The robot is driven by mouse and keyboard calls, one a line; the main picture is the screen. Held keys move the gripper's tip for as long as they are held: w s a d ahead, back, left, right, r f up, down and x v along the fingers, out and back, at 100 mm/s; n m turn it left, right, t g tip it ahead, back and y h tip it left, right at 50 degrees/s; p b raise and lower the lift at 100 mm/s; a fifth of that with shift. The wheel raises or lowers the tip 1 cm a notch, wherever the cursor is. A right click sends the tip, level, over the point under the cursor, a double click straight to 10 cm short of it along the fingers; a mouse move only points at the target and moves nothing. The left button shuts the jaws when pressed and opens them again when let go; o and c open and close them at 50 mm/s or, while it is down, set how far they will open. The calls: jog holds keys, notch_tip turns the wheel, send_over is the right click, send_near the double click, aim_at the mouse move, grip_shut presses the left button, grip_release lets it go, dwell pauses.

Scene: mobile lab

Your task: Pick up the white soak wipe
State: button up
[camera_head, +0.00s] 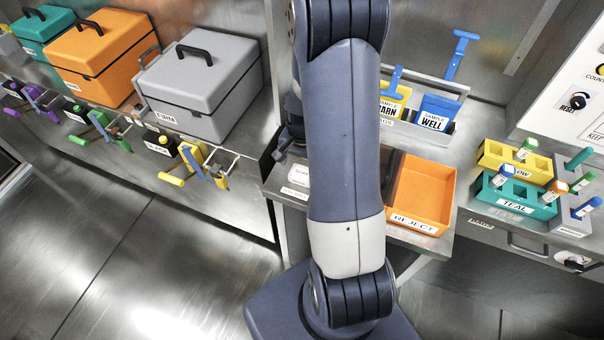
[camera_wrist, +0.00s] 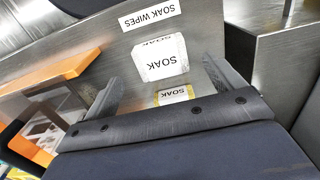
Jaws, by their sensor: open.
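The white soak wipe (camera_wrist: 160,60) is a small white block marked SOAK. In the wrist view it lies on the metal counter just beyond my fingertips, roughly centred between them. In the head view it shows as a small white block (camera_head: 300,174) left of my arm, partly hidden by it. A second SOAK piece with a yellow edge (camera_wrist: 174,95) lies nearer my palm, between the fingers. My gripper (camera_wrist: 160,72) is open, with a finger on each side and nothing held. In the head view it is mostly hidden behind my arm.
A SOAK WIPES label (camera_wrist: 150,17) is on the counter beyond the wipe. An orange REJECT tray (camera_head: 420,195) stands right of my arm. Sample bags (camera_head: 436,112) stand in a rack behind. Tube racks (camera_head: 515,195) are at the right, and a grey case (camera_head: 200,85) is at the left.

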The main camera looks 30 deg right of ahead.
aim_at(302, 173)
jog(key=shift+w+f+p, duration=0.15)
jog(key=shift+f+p, duration=0.15)
jog(key=shift+f, duration=1.55)
jog(key=shift+c, duration=0.2)
jog(key=c, duration=1)
jog(key=shift+r+b, duration=0.55)
jog(key=shift+r, duration=4.5)
